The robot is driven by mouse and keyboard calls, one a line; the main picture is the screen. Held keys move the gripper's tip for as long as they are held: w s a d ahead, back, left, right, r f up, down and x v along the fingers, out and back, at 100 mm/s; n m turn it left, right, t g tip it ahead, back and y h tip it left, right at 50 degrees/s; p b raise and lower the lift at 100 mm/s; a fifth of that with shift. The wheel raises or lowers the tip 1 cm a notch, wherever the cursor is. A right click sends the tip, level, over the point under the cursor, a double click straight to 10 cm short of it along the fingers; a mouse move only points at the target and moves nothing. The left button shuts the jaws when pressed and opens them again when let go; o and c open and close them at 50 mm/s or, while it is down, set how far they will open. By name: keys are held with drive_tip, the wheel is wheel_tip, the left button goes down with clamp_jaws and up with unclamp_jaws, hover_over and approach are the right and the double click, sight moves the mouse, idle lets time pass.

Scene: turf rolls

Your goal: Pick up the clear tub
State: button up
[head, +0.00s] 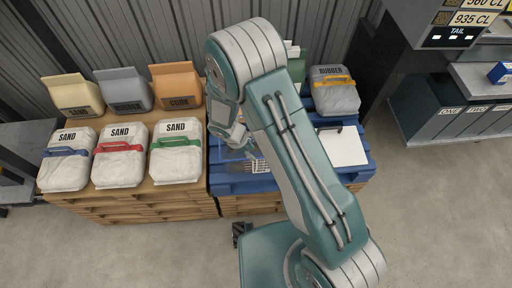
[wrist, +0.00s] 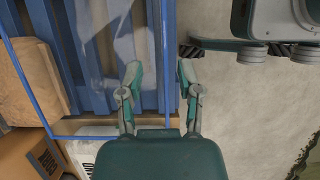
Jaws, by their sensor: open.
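The clear tub, see-through with a thin blue rim (wrist: 27,82), fills much of the left half of the wrist view. It stands on the blue pallet (wrist: 75,15), whose slats show through it. In the head view the tub (head: 232,155) is small and partly hidden behind my arm. My gripper (wrist: 159,78) is open and empty, with one finger left and one right of the tub's right edge in the wrist view. I cannot tell how far the fingertips are above the rim. In the head view my gripper (head: 236,138) hangs over the pallet, mostly covered by the arm.
White sand bags (head: 120,157) and several upright bags (head: 126,91) stand on wooden pallets to the left. A rubber bag (head: 335,92) and a white board (head: 342,147) share the blue pallet on the right. Grey bins (head: 455,110) stand far right; the floor (head: 430,210) is clear.

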drive_tip(key=x, duration=0.2)
drive_tip(key=shift+f, duration=0.4)
drive_tip(key=x, duration=0.5)
drive_tip(key=shift+w+d+r, duration=0.1)
drive_tip(key=shift+d+r, duration=0.05)
drive_tip(key=shift+d, duration=0.15)
drive_tip(key=shift+a, duration=0.1)
clamp_jaws()
